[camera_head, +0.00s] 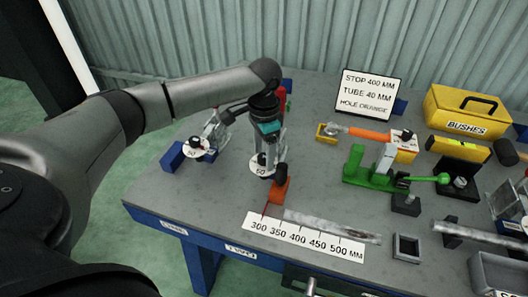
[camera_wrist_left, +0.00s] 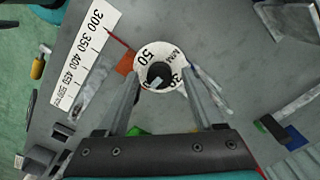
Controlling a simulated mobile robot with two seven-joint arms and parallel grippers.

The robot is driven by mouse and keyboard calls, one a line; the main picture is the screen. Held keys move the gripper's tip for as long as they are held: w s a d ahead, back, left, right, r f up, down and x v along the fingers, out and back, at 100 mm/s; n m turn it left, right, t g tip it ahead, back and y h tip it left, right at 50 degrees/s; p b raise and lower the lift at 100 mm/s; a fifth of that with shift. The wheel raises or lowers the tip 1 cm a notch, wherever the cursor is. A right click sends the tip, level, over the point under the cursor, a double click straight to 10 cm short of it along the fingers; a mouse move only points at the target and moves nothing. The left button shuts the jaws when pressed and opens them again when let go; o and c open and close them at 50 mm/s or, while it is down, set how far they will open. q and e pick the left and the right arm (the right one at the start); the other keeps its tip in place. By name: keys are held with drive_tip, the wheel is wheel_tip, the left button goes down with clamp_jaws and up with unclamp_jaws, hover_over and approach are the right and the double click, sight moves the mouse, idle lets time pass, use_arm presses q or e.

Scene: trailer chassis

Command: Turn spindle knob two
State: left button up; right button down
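Two white spindle dials stand on the bench in the head view. The left dial (camera_head: 196,148) has a dark knob at its centre. The other dial (camera_head: 258,168), marked 50, is under my left gripper (camera_head: 267,158), which points down at it and partly hides it. I see no label telling which is knob two. In the left wrist view this dial (camera_wrist_left: 148,52) has a black knob (camera_wrist_left: 160,76) at its centre. My left gripper's fingers (camera_wrist_left: 161,88) are apart, one on each side of the knob, with gaps visible. My right gripper is in no view.
An orange block (camera_head: 280,190) and a 300–500 mm scale (camera_head: 302,238) lie in front of the dial. A metal tube (camera_head: 330,226) lies behind the scale. A green clamp (camera_head: 372,172), a yellow bushes box (camera_head: 468,110) and a sign (camera_head: 367,94) stand to the right.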

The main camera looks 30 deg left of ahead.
use_arm(q)
clamp_jaws()
idle(0.3)
drive_tip(key=shift+r+n+p, duration=0.15)
drive_tip(key=shift+n+p, duration=0.15)
drive_tip(key=shift+p, duration=0.35)
drive_tip(key=n+p, duration=1)
drive_tip(key=p, duration=0.5)
drive_tip(key=shift+s+h+p, duration=0.1)
drive_tip(key=shift+h+p, duration=0.2)
drive_tip(key=shift+p, duration=0.1)
drive_tip(key=n+p, duration=0.2)
drive_tip(key=n, duration=0.1)
drive_tip(key=shift+n+p, duration=0.35)
drive_tip(key=shift+n, duration=0.05)
drive_tip(key=shift+a+n+t+p, duration=0.1)
drive_tip(key=shift+n+t+p, duration=0.2)
drive_tip(key=shift+n+p, duration=1.1)
drive_tip(key=shift+n+b, duration=0.4)
drive_tip(key=shift+n, duration=0.1)
drive_tip(key=shift+o, duration=0.2)
unclamp_jaws()
